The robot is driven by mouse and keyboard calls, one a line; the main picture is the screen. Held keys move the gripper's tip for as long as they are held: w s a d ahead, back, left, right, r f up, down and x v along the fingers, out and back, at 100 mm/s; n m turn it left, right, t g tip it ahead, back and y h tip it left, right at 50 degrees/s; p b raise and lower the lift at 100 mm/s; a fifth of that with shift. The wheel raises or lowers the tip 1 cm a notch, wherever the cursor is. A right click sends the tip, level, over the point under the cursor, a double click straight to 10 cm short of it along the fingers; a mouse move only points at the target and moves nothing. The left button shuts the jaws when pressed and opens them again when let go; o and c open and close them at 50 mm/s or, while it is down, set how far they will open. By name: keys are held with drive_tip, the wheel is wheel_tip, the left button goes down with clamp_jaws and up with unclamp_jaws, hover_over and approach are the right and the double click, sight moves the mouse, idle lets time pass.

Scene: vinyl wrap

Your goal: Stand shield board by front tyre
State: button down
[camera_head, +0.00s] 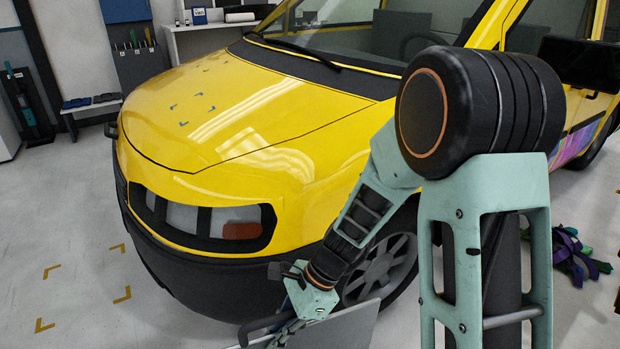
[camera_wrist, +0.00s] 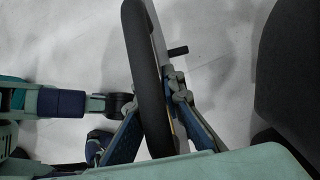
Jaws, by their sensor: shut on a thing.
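The shield board (camera_head: 340,330) is a flat grey panel at the bottom of the head view, cut off by the frame edge. My gripper (camera_head: 285,336) is shut on its dark handle. In the wrist view my fingers (camera_wrist: 160,138) press on both sides of the dark curved handle (camera_wrist: 148,75), with the pale panel edge (camera_wrist: 158,30) beside it. The front tyre and its grey wheel (camera_head: 385,268) are on the yellow van, just behind and right of the board. Whether the board touches the floor is hidden.
The yellow van (camera_head: 225,110) fills the middle, its dark bumper (camera_head: 200,290) close to my gripper. Yellow corner marks (camera_head: 122,294) lie on clear floor at left. A pile of purple and green cloths or gloves (camera_head: 570,250) lies at right. A dark mass (camera_wrist: 290,70) fills the wrist view's right side.

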drive_tip(key=w+d+r+n, duration=0.2)
drive_tip(key=w+d+r, duration=0.45)
drive_tip(key=w, duration=0.35)
drive_tip(key=w+d+r, duration=0.2)
drive_tip(key=d+r, duration=0.1)
drive_tip(key=d, duration=0.4)
drive_tip(key=w+d+r+n+g+h, duration=0.1)
drive_tip(key=w+d+r, duration=0.1)
drive_tip(key=d, duration=0.5)
drive_tip(key=shift+w+r+n+g, duration=0.3)
drive_tip(key=shift+w+r, duration=0.1)
drive_tip(key=shift+r, duration=0.2)
